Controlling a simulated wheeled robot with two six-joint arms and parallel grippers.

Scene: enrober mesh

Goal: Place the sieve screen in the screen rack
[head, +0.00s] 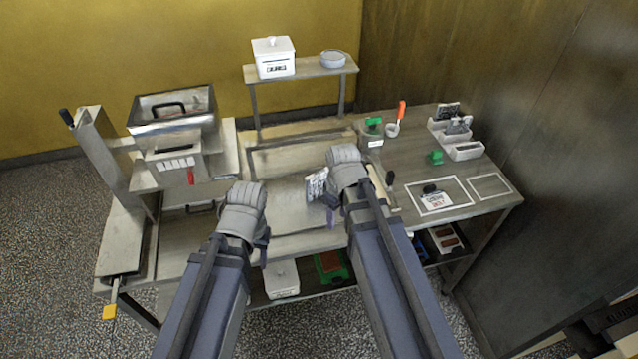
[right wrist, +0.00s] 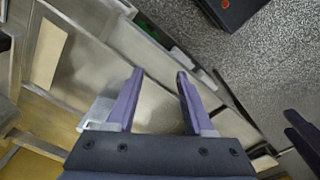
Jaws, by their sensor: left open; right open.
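A small black-and-white patterned piece, which looks like the sieve screen (head: 316,185), is above the middle of the steel worktop, just left of my right gripper (head: 330,201). I cannot tell whether it touches that gripper. My right gripper is open, and its fingers in the right wrist view (right wrist: 160,78) have nothing between them. A pale clear-looking piece (right wrist: 100,112) shows beside one finger there. My left gripper (head: 263,243) is open over the front left of the worktop, its fingers mostly hidden. A white slotted holder, probably the screen rack (head: 466,151), stands at the back right with similar patterned pieces.
A steel machine with a hopper (head: 172,126) stands at the left. A raised shelf (head: 318,70) holds a white lidded box (head: 274,58) and a round tin (head: 332,58). A green-topped container (head: 370,136) and marked mat areas (head: 489,187) lie on the right.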

